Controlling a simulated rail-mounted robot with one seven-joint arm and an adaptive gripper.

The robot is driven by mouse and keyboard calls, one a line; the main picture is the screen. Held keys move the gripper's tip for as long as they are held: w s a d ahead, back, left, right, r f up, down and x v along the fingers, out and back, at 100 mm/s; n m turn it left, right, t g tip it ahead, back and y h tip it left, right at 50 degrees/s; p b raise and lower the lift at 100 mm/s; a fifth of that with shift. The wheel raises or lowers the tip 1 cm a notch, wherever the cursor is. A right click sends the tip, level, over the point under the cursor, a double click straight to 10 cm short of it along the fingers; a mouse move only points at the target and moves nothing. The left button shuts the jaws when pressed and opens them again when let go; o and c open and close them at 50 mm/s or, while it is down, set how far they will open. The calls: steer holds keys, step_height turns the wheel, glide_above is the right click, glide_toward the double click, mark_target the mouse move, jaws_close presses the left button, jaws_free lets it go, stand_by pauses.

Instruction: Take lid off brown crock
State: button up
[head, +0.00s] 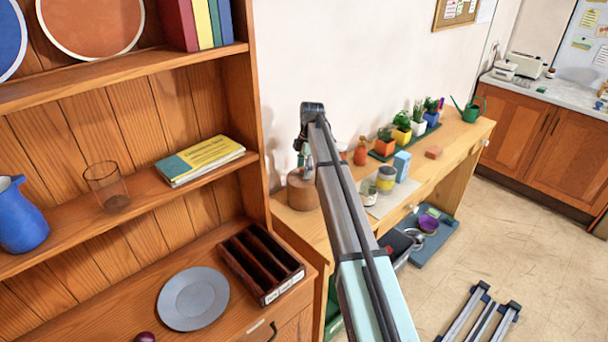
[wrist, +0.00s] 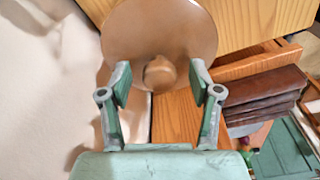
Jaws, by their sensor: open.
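The brown crock (head: 302,192) stands at the left end of the wooden bench, partly hidden by my arm. In the wrist view I look down on its round tan-brown lid (wrist: 135,35), with a knob (wrist: 160,73) near the lid's lower part in the picture. My gripper (wrist: 160,84) is open, with one finger on each side of the knob and a gap on both sides. In the head view my gripper (head: 304,157) points down just above the crock. I cannot tell exactly how far the fingertips are above the lid.
The wooden shelf unit (head: 255,120) stands close on the left, with a dark divided box (head: 262,262) on its lower ledge. The wall is close behind the crock.

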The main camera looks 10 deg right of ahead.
steer(key=shift+f, duration=0.15)
jaws_close()
steer(key=shift+r, duration=0.2)
